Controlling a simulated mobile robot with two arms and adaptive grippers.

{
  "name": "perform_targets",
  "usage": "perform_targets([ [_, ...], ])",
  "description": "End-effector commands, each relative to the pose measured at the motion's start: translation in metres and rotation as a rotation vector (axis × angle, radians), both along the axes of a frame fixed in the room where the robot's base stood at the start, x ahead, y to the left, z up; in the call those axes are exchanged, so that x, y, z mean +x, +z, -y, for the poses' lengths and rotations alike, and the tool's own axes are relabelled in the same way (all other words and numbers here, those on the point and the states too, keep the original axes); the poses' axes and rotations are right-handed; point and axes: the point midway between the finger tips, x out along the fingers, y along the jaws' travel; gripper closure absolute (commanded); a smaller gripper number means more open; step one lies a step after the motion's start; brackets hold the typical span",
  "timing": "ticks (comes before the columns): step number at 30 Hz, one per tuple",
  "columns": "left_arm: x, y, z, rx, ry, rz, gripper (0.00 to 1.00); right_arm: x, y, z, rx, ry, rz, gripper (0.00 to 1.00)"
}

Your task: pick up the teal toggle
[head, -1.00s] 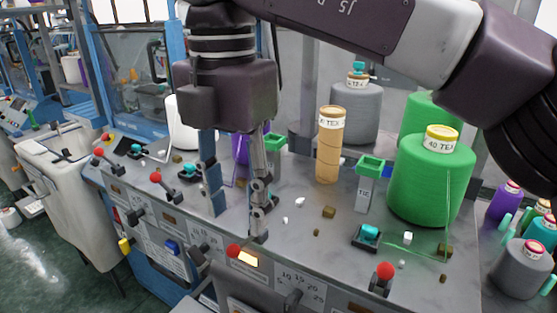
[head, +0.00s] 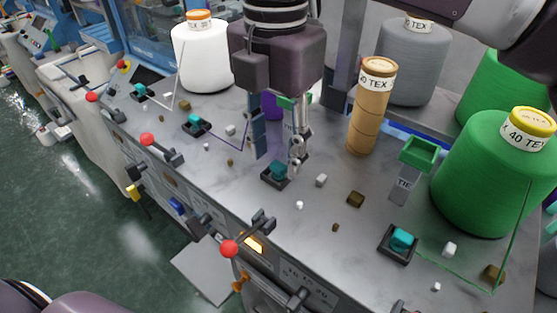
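My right gripper (head: 278,163) reaches down from the top middle with its two fingers spread apart. A teal toggle (head: 277,171) on a black square base stands by the fingertips, showing between them. Whether a finger touches it I cannot tell. Similar teal toggles stand at the front right (head: 402,239), to the left (head: 193,121) and at the far left (head: 139,90) of the grey panel (head: 330,225). My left gripper is not in view.
A tan cone (head: 372,110), a green cone (head: 490,180) and a white cone (head: 203,60) stand on the panel. Small brown and white bits lie about. A red-knobbed lever (head: 230,248) sticks out at the front edge. A green-topped guide (head: 418,153) stands at right.

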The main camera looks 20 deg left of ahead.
Motion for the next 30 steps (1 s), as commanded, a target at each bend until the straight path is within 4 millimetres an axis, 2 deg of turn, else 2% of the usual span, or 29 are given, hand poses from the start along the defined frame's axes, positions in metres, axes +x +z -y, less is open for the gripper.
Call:
perform_targets([
  [6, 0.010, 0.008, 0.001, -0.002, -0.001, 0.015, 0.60, 0.000, -0.019, 0.000, -0.001, 0.000, 0.000, 0.61],
  [12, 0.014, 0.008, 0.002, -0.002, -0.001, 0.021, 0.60, 0.000, -0.020, 0.000, 0.000, 0.000, 0.001, 0.61],
  [20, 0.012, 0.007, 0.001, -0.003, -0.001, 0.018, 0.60, 0.000, -0.020, 0.000, 0.000, 0.000, 0.001, 0.88],
  [30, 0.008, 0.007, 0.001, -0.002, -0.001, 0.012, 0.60, 0.000, -0.019, 0.000, 0.001, 0.000, 0.001, 0.89],
])
